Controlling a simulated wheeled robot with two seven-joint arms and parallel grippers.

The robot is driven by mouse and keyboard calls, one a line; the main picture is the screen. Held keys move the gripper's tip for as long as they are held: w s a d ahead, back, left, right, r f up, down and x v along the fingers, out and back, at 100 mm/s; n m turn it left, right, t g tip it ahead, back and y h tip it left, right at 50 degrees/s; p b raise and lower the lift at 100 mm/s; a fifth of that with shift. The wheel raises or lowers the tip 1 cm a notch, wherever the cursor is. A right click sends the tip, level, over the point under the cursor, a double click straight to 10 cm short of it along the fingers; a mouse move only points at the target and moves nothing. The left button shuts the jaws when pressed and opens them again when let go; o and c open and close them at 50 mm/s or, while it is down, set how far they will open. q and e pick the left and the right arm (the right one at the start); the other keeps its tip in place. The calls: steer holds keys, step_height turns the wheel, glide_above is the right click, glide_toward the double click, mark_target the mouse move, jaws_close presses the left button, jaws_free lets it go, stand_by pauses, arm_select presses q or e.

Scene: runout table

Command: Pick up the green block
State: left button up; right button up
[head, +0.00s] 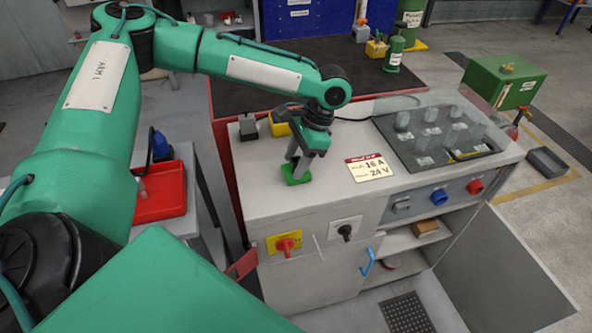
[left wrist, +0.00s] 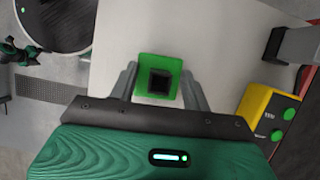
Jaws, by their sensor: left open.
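The green block (head: 296,177) lies on the light grey top of the runout table (head: 327,203), near its left front part. In the left wrist view the green block (left wrist: 159,64) is a green square with a dark square at its middle. My left gripper (head: 297,168) points down right over the block and partly hides it. In the left wrist view my left gripper (left wrist: 159,82) is open, with one finger on each side of the block. I cannot tell whether the fingers touch it. My right gripper is not in view.
A yellow box with green buttons (left wrist: 269,117) stands close to the gripper, beside a grey block (head: 248,127). A label card (head: 370,168) lies to the right, before a clear-covered panel (head: 435,135). A red tray (head: 160,192) sits on the left bench.

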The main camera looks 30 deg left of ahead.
arm_select(q)
steer(key=shift+c, duration=0.5)
jaws_close()
